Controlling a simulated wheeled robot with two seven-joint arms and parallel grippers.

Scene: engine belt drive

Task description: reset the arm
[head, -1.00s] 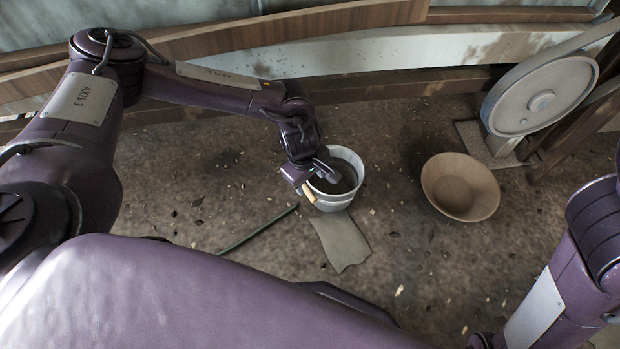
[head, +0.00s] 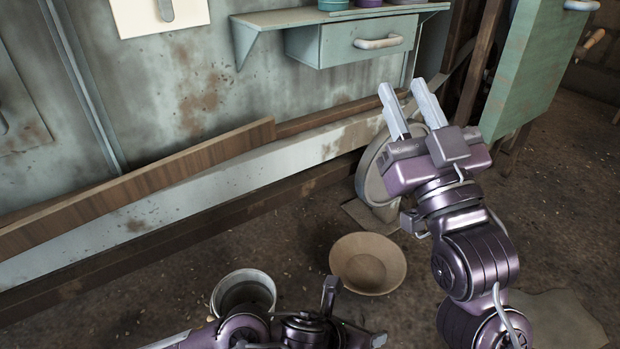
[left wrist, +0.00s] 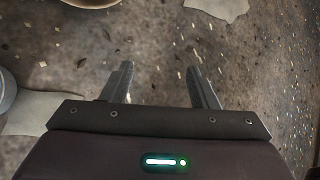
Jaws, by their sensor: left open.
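My right gripper (head: 402,87) is raised at the right of the head view, in front of the wheel and the wall. Its two grey fingers point up and stand apart with nothing between them. My left arm shows low at the bottom of the head view, with its gripper partly cut off by the frame edge. In the left wrist view my left gripper (left wrist: 158,70) has its fingers apart and empty above the dirt floor.
A pale bucket (head: 243,272) and a tan bowl (head: 368,264) stand on the floor. A grey wheel (head: 375,172) leans behind my right gripper. A shelf with a drawer (head: 352,43) hangs on the wall. A green cabinet door (head: 530,60) stands at right.

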